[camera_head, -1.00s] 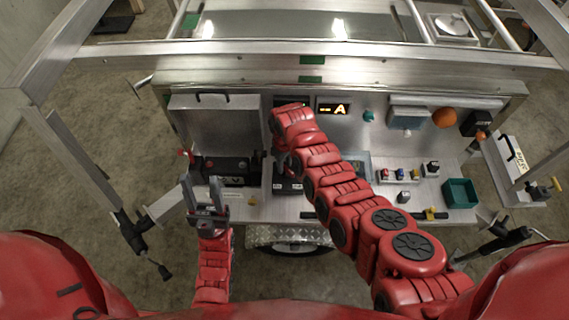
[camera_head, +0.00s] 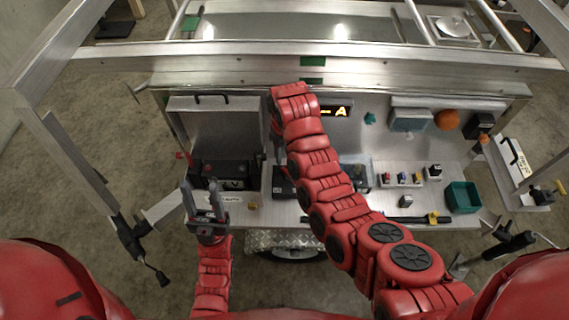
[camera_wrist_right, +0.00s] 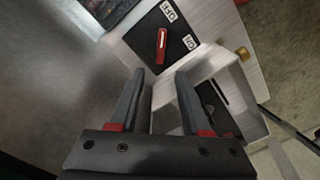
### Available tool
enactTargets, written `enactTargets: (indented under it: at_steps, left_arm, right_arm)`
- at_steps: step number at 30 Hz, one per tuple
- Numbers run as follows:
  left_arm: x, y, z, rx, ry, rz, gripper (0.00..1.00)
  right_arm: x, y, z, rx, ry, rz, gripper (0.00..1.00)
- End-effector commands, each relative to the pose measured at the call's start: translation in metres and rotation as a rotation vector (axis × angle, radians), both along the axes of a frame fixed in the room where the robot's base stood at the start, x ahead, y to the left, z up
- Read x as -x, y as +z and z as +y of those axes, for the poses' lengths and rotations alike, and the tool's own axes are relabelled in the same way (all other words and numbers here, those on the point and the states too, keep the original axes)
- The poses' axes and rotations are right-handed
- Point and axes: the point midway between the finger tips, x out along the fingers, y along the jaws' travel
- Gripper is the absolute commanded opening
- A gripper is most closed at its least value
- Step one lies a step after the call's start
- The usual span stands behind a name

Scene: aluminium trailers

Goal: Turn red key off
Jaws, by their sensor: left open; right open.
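The red key (camera_wrist_right: 162,46) shows in the right wrist view on a black plate (camera_wrist_right: 172,28) marked OFF and ON. The key stands roughly upright in that picture, with OFF above it and ON to its right. My right gripper (camera_wrist_right: 160,73) is open and empty, its fingertips just short of the key and on either side of its line. I cannot tell the remaining depth. In the head view my right arm hides the key and most of that gripper. My left gripper (camera_head: 201,186) is open and empty before the panel's left front edge.
A lit display (camera_head: 336,111), an orange knob (camera_head: 446,119), small coloured switches (camera_head: 403,179) and a green bin (camera_head: 462,197) are at the right. A brass knob (camera_wrist_right: 243,54) is right of the key's plate.

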Motion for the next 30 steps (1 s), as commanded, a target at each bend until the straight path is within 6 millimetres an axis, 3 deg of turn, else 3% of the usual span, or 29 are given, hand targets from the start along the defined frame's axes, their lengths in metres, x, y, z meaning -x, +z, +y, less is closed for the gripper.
enactTargets:
  at_steps: [4, 8, 12, 18, 30]
  left_arm:
    - [0.000, 0.019, 0.000, 0.000, 0.000, -0.001, 0.50]
    - [0.000, 0.035, 0.000, 0.000, 0.000, 0.000, 0.50]
    - [0.000, 0.039, 0.000, 0.000, 0.000, 0.000, 0.50]
    - [0.000, 0.041, 0.000, 0.000, 0.000, 0.000, 0.50]
    - [0.000, 0.041, 0.000, 0.000, 0.000, 0.000, 0.50]
  right_arm:
    - [-0.001, 0.047, -0.001, -0.003, -0.003, -0.001, 0.47]
    - [0.001, 0.069, -0.001, -0.001, -0.002, 0.004, 0.47]
    - [0.001, 0.082, 0.000, -0.002, 0.000, 0.004, 0.47]
    - [0.000, 0.091, 0.000, -0.001, 0.000, 0.001, 0.47]
    - [0.000, 0.091, 0.000, 0.001, 0.000, 0.001, 0.47]
